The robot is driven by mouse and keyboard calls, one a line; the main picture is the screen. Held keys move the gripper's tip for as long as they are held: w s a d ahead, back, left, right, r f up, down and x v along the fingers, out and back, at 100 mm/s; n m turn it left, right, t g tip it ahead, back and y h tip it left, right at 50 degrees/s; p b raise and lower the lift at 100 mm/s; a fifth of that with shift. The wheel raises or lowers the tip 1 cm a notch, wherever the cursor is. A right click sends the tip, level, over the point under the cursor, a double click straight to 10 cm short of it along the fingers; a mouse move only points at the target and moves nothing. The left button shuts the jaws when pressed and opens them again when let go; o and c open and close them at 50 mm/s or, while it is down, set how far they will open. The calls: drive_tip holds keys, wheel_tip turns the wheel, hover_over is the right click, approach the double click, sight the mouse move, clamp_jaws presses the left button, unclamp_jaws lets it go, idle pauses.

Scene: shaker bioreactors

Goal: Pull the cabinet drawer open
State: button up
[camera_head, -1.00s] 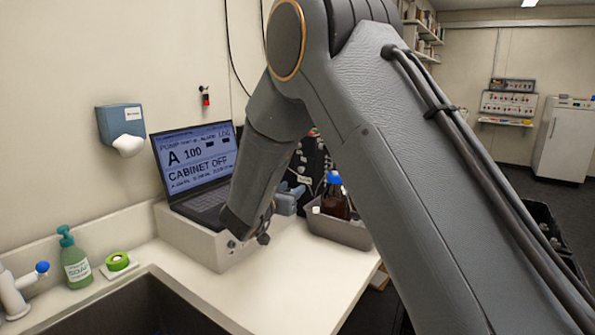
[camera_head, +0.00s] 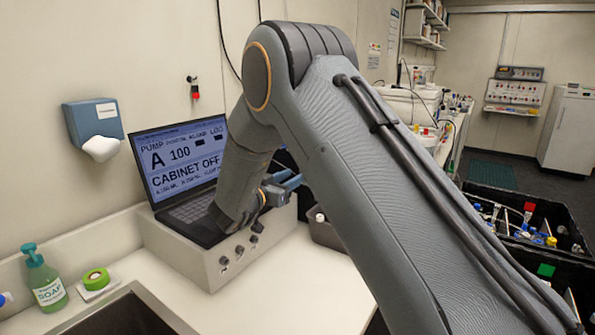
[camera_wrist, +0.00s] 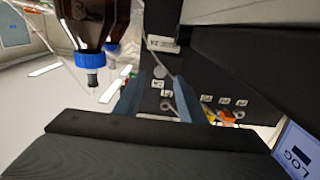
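I cannot make out a cabinet drawer or its handle in either view. My gripper (camera_head: 283,188) is beside the right edge of the laptop, above the white box with knobs, partly hidden by my arm. In the wrist view its two blue-grey fingers (camera_wrist: 155,100) stand apart with nothing seen between them. Beyond them is a dark panel (camera_wrist: 203,84) with small labels and round sockets. The laptop (camera_head: 187,165) shows "CABINET OFF" and sits on the white box (camera_head: 195,262).
A brown bottle (camera_wrist: 93,22) with a blue cap is close to the fingers in the wrist view. A grey tray (camera_head: 325,234) is partly behind my arm. Black crates (camera_head: 545,225) are at the right.

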drive_tip(key=shift+p+x, duration=0.5)
drive_tip(key=shift+x, duration=1.55)
clamp_jaws()
